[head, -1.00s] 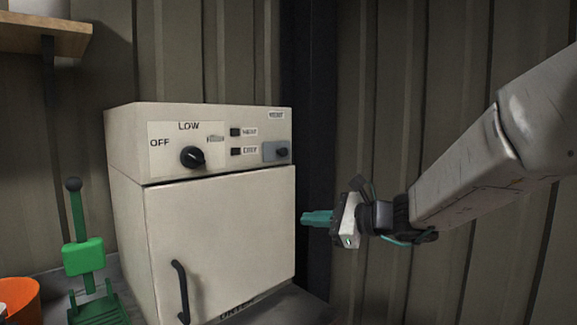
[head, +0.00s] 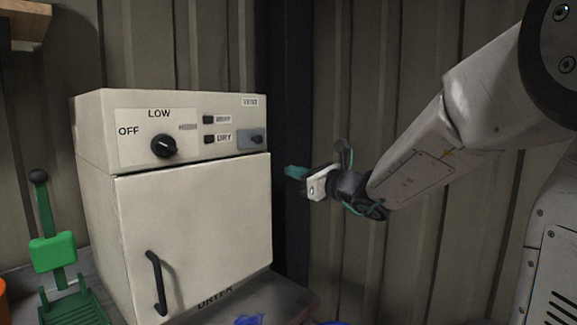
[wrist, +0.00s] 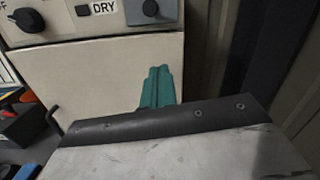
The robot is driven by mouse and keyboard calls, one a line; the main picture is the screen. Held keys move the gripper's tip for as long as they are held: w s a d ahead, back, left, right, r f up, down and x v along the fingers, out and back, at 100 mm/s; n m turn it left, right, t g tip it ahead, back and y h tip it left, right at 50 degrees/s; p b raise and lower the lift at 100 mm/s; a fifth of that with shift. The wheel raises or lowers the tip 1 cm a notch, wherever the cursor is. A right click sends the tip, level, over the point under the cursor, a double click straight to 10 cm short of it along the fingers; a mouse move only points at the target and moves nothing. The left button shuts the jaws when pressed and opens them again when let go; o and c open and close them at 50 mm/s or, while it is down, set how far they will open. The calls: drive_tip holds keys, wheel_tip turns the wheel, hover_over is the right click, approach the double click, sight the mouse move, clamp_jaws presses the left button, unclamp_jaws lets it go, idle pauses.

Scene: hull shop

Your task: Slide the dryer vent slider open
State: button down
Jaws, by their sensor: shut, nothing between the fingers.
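The dryer (head: 195,215) is a cream box with a control panel on top and a door with a black handle below. The vent slider (head: 251,139) is a grey plate with a small dark knob at the panel's right end, under a small label. My gripper (head: 290,172) has teal fingers, shut and empty. It is to the right of the dryer in the head view, lower than the slider and apart from it.
A black dial (head: 163,146) and two dark buttons (head: 208,130) sit on the same panel. A green lever device (head: 55,252) stands left of the dryer. A dark post (head: 284,100) and corrugated wall stand behind. A shelf (head: 25,20) is at upper left.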

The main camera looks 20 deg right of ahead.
approach(254, 147)
drive_tip(key=w+f, duration=0.1)
drive_tip(key=f, duration=0.1)
drive_tip(key=w+a+f, duration=0.1)
drive_tip(key=w+f, duration=0.1)
drive_tip(key=r, duration=0.2)
drive_tip(key=w+a+r, duration=0.1)
drive_tip(key=r, duration=0.1)
drive_tip(key=shift+r, duration=0.1)
wheel_tip(254, 147, up, 6)
drive_tip(key=shift+r, duration=0.1)
idle(0.3)
